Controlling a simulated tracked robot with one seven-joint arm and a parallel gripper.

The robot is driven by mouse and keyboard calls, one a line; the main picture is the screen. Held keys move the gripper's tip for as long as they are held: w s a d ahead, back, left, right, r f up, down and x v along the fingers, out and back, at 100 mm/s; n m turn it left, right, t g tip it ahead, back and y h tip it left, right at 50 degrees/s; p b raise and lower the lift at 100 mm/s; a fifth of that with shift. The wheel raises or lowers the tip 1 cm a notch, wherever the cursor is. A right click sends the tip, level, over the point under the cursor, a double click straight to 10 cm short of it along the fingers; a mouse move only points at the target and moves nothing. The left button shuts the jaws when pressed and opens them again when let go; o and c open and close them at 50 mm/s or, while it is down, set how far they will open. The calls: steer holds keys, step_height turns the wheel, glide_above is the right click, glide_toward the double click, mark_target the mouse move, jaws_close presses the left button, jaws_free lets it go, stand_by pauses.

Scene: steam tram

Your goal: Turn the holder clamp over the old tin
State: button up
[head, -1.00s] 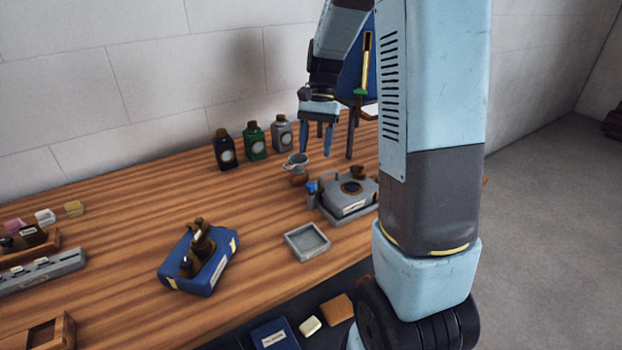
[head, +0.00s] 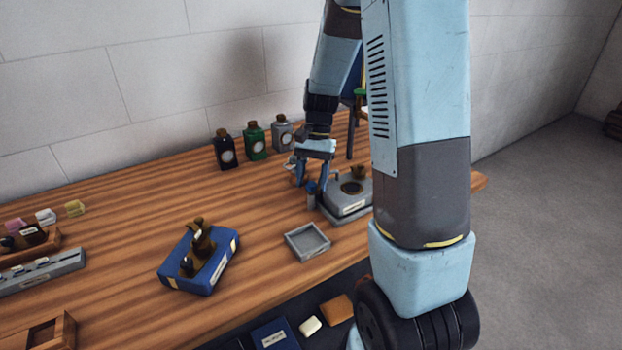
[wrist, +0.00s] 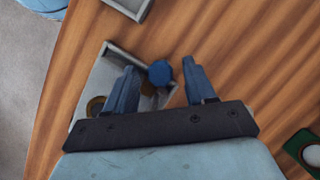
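A grey box-like unit (head: 343,203) with a dark disc on top sits near the right of the bench. I take it for the holder with the old tin; which part is which I cannot tell. A blue knob (head: 311,187) stands at its left side, likely the clamp. My gripper (head: 310,184) points down over this knob. In the wrist view the open fingers (wrist: 160,84) stand either side of the blue knob (wrist: 160,72), with gaps visible. The left finger hides part of the grey unit (wrist: 100,72).
An empty grey tray (head: 307,242) lies left of the unit. Three bottles (head: 254,140) stand behind, and a small metal cup (head: 289,163) is close behind the gripper. A blue block with brown fittings (head: 200,260) lies further left. The bench between is clear.

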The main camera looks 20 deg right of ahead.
jaws_close()
steer(key=shift+n, duration=0.4)
steer(key=shift+o, duration=0.3)
jaws_free()
steer(key=v, duration=1.3)
steer(key=shift+w+r, duration=0.25)
steer(key=shift+r, duration=0.1)
